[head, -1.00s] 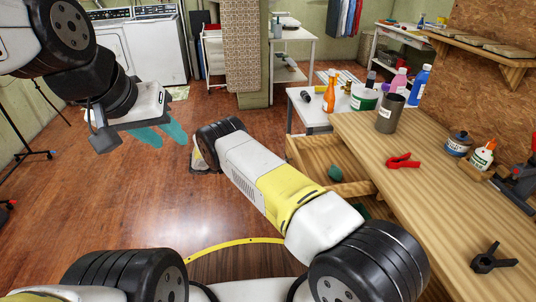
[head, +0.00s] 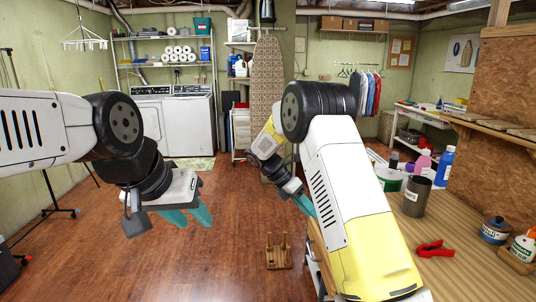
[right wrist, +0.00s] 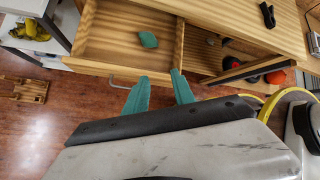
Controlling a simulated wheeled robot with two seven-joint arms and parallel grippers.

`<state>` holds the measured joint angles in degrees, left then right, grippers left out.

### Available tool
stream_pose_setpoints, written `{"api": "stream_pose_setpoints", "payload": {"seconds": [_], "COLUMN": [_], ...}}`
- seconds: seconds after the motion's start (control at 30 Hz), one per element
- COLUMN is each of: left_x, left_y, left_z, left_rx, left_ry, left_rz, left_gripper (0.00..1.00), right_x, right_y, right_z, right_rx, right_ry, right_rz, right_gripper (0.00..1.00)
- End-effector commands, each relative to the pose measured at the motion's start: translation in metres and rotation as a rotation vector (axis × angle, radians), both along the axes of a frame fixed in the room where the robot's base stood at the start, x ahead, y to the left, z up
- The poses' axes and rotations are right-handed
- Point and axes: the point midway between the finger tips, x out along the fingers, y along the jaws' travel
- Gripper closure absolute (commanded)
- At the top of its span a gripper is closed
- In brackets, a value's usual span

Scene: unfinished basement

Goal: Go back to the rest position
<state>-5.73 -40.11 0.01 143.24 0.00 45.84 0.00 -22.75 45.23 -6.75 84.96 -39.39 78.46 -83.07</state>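My left gripper (head: 193,222) hangs at the left in the head view, over the wood floor. Its two teal fingers point down, with a gap between them and nothing held. My right arm is raised in the middle of the head view. My right gripper (head: 310,209) is small there, partly hidden behind the arm, left of the workbench. In the right wrist view its teal fingers (right wrist: 159,77) are apart and empty, in front of an open wooden drawer (right wrist: 113,70). A green object (right wrist: 148,40) lies in the drawer, clear of the fingers.
The workbench (head: 465,215) at right holds a red clamp (head: 434,249), a grey can (head: 416,196) and bottles. A small wooden item (head: 278,252) lies on the floor (head: 225,245). A washer and dryer (head: 189,122) stand at the back. The middle floor is mostly clear.

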Motion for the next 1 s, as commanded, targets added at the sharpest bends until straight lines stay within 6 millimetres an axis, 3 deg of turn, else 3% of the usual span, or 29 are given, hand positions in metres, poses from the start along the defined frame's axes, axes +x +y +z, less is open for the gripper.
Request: {"api": "stream_pose_setpoints", "payload": {"seconds": [0.03, 0.2, 0.5, 0.73, 1.0], "left_x": [0.000, 0.000, 0.000, 0.000, 0.000], "left_y": [0.000, 0.000, 0.000, 0.000, 0.000], "left_z": [0.000, 0.000, 0.000, 0.000, 0.000], "left_rx": [0.000, 0.000, 0.000, 0.000, 0.000], "left_ry": [0.000, 0.000, 0.000, 0.000, 0.000], "left_rz": [0.000, 0.000, 0.000, 0.000, 0.000], "left_gripper": [0.64, 0.64, 0.64, 0.64, 0.64], "right_x": [-0.011, -0.051, -0.139, -0.210, -0.274], "right_y": [-0.006, -0.018, -0.027, -0.024, -0.015], "right_z": [0.021, 0.071, 0.140, 0.171, 0.180], "right_rx": [0.050, 0.217, 0.500, 0.712, 0.924], "right_ry": [-0.068, -0.281, -0.601, -0.786, -0.901], "right_rz": [-0.075, -0.354, -0.891, -1.330, -1.785], "right_gripper": [0.69, 0.69, 0.69, 0.69, 0.69]}}
